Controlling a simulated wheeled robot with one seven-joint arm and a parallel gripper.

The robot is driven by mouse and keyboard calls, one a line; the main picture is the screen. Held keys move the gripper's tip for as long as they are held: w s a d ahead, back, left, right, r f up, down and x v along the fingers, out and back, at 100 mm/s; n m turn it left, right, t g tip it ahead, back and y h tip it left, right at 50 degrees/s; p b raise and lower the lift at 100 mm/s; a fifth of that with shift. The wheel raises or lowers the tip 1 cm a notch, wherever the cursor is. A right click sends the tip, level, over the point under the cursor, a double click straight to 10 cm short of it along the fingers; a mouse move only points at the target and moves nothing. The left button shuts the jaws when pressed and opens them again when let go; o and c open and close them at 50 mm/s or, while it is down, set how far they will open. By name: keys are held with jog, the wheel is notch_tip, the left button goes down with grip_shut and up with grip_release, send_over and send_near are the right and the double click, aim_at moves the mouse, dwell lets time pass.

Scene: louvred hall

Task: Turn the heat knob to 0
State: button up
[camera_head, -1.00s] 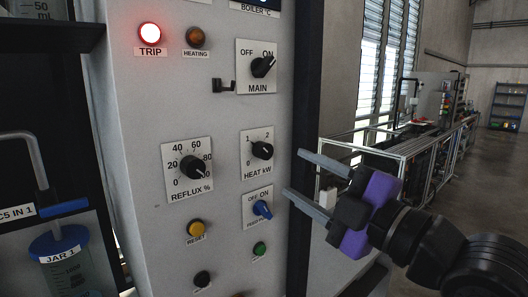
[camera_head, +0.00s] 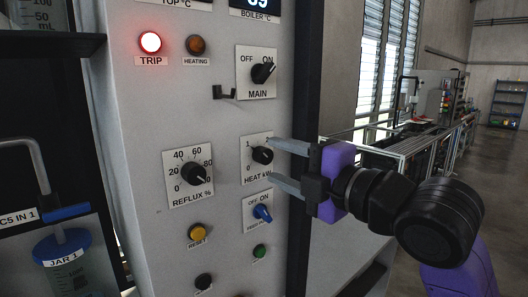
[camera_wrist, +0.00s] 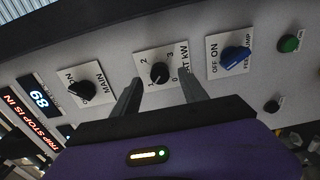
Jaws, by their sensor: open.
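The heat knob (camera_head: 262,156) is a black rotary knob on a white HEAT kW plate, on the grey panel. Its pointer direction is hard to make out. My gripper (camera_head: 270,163) is open, with its two grey fingertips at the right part of the heat plate, one above the knob's level and one below. In the wrist view the heat knob (camera_wrist: 159,73) shows between the two fingers (camera_wrist: 158,78), near their tips. I see no clear contact. The lower finger partly covers the plate's lettering.
The main switch (camera_head: 263,73) and its hook-like bracket (camera_head: 224,93) are above. The reflux knob (camera_head: 195,173) is left, the blue pump switch (camera_head: 263,213) just below. Reset (camera_head: 197,231) and green (camera_head: 259,251) buttons sit lower. The TRIP lamp (camera_head: 150,42) glows red.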

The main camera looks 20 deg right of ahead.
aim_at(268, 158)
jog(key=shift+p+x, duration=0.3)
jog(key=shift+x, duration=0.85)
jog(key=shift+w+a, duration=0.2)
jog(key=shift+w, duration=0.3)
grip_shut()
jog(key=shift+f+b, duration=0.1)
jog(key=shift+b, duration=0.2)
